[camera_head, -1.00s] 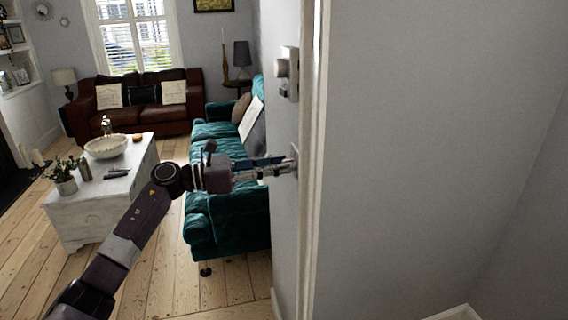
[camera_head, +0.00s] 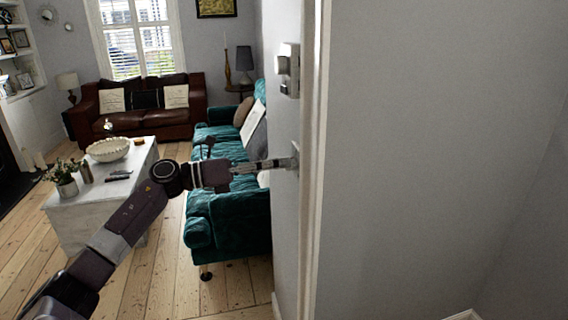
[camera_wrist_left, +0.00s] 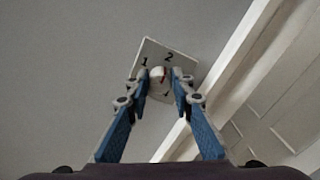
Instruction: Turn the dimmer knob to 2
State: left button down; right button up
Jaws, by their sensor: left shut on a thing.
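The dimmer knob (camera_wrist_left: 157,83) is a round white knob with a red mark, on a white square plate (camera_wrist_left: 151,50) on the wall. The digits 1 and 2 show on the plate; the red mark lies on the side of the knob towards the 2, but its exact angle is hard to tell. My left gripper (camera_wrist_left: 160,88) is shut on the knob, one blue-backed finger on each side. In the head view my left gripper (camera_head: 286,163) reaches the wall plate (camera_head: 295,155), and the knob is hidden there. My right gripper is not in view.
Another wall device (camera_head: 289,70) sits above the dimmer. The white door frame (camera_head: 315,160) stands close on the right. A teal sofa (camera_head: 230,215) is behind my arm, and a white chest (camera_head: 85,205) is to its left.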

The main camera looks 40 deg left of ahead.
pick_arm(q)
jog(key=shift+d+f, duration=0.2)
jog(key=c, duration=1.8)
grip_release()
jog(key=shift+o, duration=0.6)
jog(key=shift+d+r, duration=0.2)
jog(key=shift+d, duration=0.15)
jog(key=v, duration=1.1)
jog(key=shift+s, duration=0.35)
jog(key=shift+w+r, duration=0.1)
